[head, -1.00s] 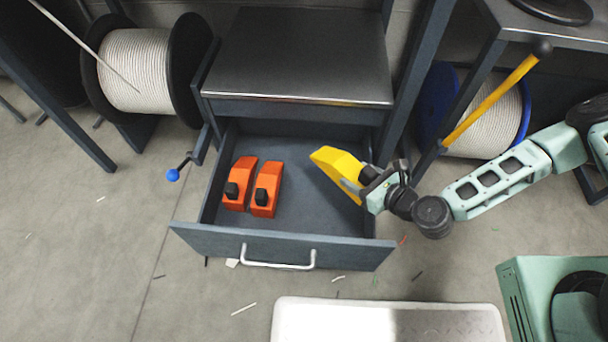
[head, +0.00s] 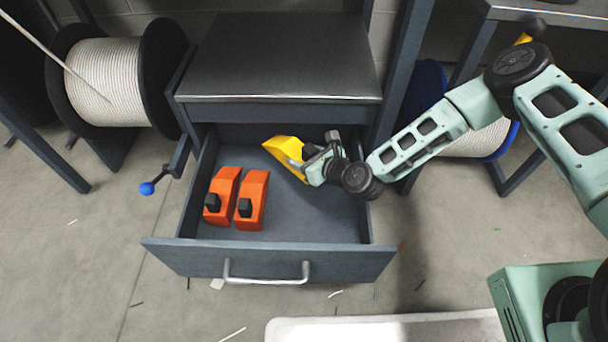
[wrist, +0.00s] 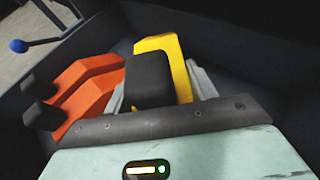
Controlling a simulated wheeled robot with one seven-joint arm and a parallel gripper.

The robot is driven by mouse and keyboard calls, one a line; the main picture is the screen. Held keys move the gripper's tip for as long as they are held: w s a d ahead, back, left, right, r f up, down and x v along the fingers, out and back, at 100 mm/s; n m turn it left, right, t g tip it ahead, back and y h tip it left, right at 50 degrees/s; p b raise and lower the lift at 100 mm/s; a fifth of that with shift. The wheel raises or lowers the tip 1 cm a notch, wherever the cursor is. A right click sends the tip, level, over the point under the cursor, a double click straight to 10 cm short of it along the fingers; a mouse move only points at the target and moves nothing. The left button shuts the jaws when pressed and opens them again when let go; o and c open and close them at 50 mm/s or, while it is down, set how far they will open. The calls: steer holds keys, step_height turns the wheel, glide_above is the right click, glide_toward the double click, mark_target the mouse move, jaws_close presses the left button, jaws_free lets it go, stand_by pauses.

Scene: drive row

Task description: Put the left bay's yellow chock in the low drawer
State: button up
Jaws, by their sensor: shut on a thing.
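The yellow chock (head: 284,151) is in my gripper (head: 303,170), inside the outline of the open low drawer (head: 268,262), toward its back. My gripper is shut on the chock. In the wrist view the yellow chock (wrist: 163,45) shows between the finger pads (wrist: 160,85), with its black knob toward me. Whether its underside touches the drawer floor I cannot tell. Two orange chocks (head: 221,196) lie side by side in the drawer's left half; they also show in the wrist view (wrist: 90,85), left of the yellow one.
The drawer floor (head: 310,215) is bare at the front right. A cabinet top (head: 280,60) overhangs the drawer's back. A blue-knobbed lever (head: 148,188) sticks out at the left. A cable reel (head: 105,78) stands at the back left, and a white platform (head: 390,328) lies in front.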

steer(key=shift+f+b, duration=1.45)
steer(key=shift+f, duration=1.5)
steer(key=shift+f, duration=0.15)
steer(key=o, duration=1.3)
steer(key=shift+c, duration=0.2)
steer(key=shift+r, duration=0.25)
steer(key=p+v, duration=0.3)
steer(key=v, duration=0.3)
steer(key=shift+s+d+r+p, duration=0.1)
steer(key=shift+p, duration=0.2)
steer(key=shift+s+d+r, duration=0.1)
steer(key=shift+s+d, duration=0.3)
steer(key=shift+s, duration=0.05)
